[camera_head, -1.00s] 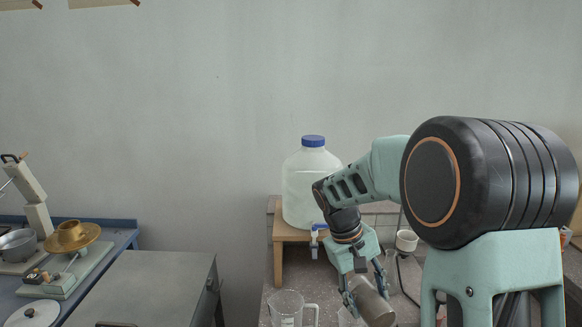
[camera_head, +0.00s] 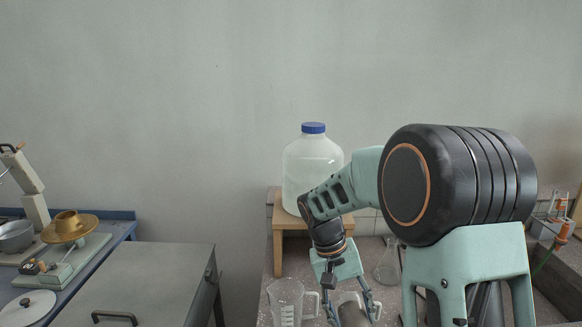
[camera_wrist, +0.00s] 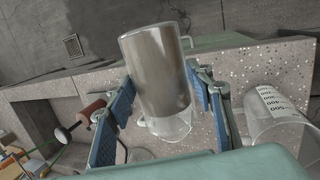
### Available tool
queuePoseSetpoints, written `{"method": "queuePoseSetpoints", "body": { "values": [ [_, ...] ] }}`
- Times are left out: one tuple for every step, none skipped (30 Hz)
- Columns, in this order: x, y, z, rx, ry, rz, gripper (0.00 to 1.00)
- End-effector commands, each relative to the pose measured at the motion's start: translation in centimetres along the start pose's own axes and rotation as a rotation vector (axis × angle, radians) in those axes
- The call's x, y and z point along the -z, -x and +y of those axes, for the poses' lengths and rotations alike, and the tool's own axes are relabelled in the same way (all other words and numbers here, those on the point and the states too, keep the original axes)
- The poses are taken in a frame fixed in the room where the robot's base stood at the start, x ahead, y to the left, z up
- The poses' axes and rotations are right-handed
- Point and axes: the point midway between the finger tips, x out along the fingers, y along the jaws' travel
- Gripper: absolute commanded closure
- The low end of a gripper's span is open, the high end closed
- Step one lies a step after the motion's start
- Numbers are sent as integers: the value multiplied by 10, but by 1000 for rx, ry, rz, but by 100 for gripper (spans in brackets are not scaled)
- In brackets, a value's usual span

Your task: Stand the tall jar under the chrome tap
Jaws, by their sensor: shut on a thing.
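The tall jar (camera_head: 352,316), brownish grey with a clear glassy end, is between the fingers of my gripper (camera_head: 349,304) at the bottom of the head view. In the wrist view the jar (camera_wrist: 157,70) stands out between the two blue finger pads, tilted in the picture. My gripper (camera_wrist: 160,95) is shut on it. The jar's lower part is cut off in the head view. I cannot make out a chrome tap in either view.
A clear measuring jug (camera_head: 286,300) stands just left of my gripper; it also shows in the wrist view (camera_wrist: 270,120). A large blue-capped water bottle (camera_head: 307,170) stands on a wooden stand (camera_head: 278,245) behind. A glass flask (camera_head: 388,265) is at the right. A grey cabinet (camera_head: 150,280) is at left.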

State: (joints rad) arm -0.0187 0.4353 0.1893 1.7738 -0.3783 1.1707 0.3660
Motion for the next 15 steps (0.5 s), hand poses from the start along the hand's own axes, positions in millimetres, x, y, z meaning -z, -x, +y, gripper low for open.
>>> {"method": "queuePoseSetpoints", "body": {
  "values": [
    [-4,12,4,-1,2,-3,84],
    [-6,14,4,-1,2,-4,84],
    [-7,16,5,-1,1,-3,84],
    [-9,17,5,-1,1,-4,84],
    [-10,18,6,-1,2,-4,84],
    [-11,20,6,-1,2,-3,84],
    [-13,20,6,-1,3,-4,84],
    [-14,21,6,0,2,-4,84],
    [-15,22,7,0,2,-4,84],
    [-16,22,7,0,1,-3,84],
    [-17,22,7,0,0,-3,84],
    [-18,23,7,0,0,-3,84],
    [-19,23,7,0,1,-3,84],
    [-20,22,7,0,1,-3,84],
    [-20,22,7,1,1,-2,84]
  ]
}}
